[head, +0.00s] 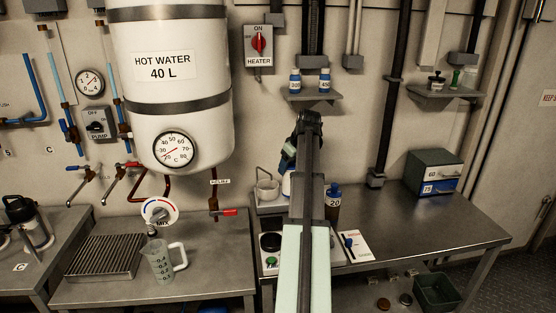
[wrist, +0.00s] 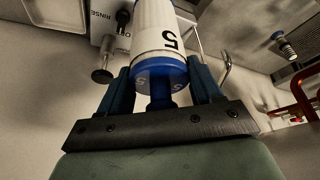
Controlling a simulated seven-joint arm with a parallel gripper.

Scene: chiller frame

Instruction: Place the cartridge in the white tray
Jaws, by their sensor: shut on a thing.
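The cartridge (wrist: 157,30) is a white cylinder with a blue end and a dark "5" on its side. It sits between the two blue fingers of my gripper (wrist: 162,82), which is shut on it. In the head view my gripper (head: 287,157) is above the back of the right bench, largely hidden by my arm. A white and blue part of the cartridge (head: 287,185) shows below it. I cannot tell whether the cartridge touches anything.
A dark blue bottle marked 20 (head: 333,202) stands right of my arm. A white card (head: 354,246) and a drawer box (head: 433,171) are farther right. The bench (head: 425,228) is clear at right.

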